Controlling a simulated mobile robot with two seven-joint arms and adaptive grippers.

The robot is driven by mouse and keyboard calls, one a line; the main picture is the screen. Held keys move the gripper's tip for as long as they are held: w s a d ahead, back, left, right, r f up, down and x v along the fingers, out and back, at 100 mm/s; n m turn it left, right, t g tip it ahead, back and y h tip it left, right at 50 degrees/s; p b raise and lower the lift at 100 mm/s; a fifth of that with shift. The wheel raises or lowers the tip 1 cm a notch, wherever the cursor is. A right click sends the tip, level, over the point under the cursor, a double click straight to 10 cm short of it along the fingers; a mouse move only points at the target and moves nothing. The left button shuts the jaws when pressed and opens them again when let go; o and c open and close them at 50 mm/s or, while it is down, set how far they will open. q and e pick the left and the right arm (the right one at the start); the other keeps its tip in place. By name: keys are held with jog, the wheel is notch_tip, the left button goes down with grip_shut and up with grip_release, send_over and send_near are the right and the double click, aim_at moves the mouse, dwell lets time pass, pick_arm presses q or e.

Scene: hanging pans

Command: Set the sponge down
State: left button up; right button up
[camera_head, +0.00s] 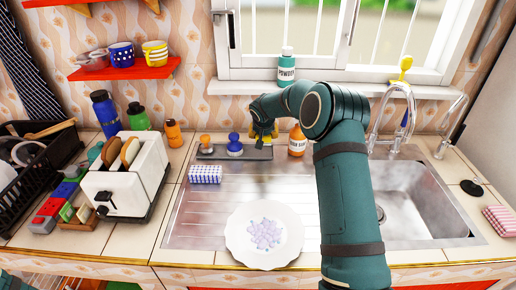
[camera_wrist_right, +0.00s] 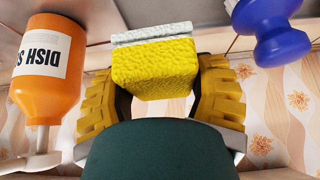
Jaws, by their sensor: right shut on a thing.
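The sponge (camera_wrist_right: 155,68), yellow with a thin white layer, shows in the wrist view between the yellow finger pads of my right gripper (camera_wrist_right: 160,88). The gripper is shut on it. In the head view my right gripper (camera_head: 264,130) is at the back of the counter, at the right end of the small dark tray (camera_head: 240,153). The arm reaches in over the sink area. I cannot make out the sponge there or tell whether it touches the tray. My left gripper is not in view.
A blue brush (camera_head: 235,145) and an orange one (camera_head: 205,143) stand on the tray, left of the gripper. An orange dish soap bottle (camera_head: 297,141) stands close on the right. A white plate (camera_head: 264,234) lies in front on the drainboard. The sink basin (camera_head: 423,208) is at right.

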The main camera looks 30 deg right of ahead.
aim_at(263, 152)
jog(key=shift+f+b, duration=0.35)
jog(key=shift+f, duration=2.65)
jog(key=shift+f, duration=0.15)
jog(key=o, duration=1.2)
jog(key=shift+s+a+r, duration=0.1)
jog(key=shift+s+r, duration=0.05)
jog(key=shift+r, duration=0.4)
jog(key=v, duration=1.1)
jog(key=shift+r+p, duration=0.1)
jog(key=shift+p, duration=0.2)
